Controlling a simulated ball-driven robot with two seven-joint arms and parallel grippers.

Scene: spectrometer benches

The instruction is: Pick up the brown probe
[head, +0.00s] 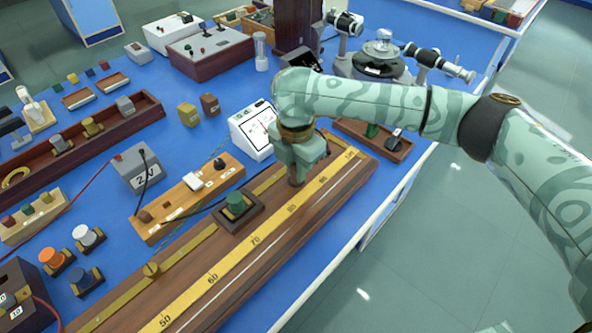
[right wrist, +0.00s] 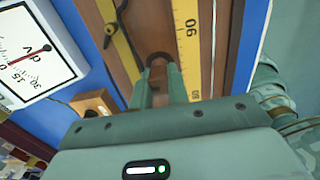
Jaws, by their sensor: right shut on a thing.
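My right gripper (head: 297,165) is above the far part of a long wooden board with a yellow scale (head: 235,256), pointing down. It is shut on the brown probe (head: 296,179), whose lower end shows under the fingers. In the right wrist view the right gripper (right wrist: 159,82) has its two green fingers on either side of the brown probe (right wrist: 158,59). Most of the probe is hidden by the fingers, and I cannot tell whether its tip touches the board. My left gripper is not in view.
A white meter (head: 252,130) stands just left of the gripper. A green knob on a dark block (head: 236,204) sits on the board. A wooden tray (head: 372,139) lies behind, and a spectrometer (head: 379,61) stands beyond. The bench's right edge is close by.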

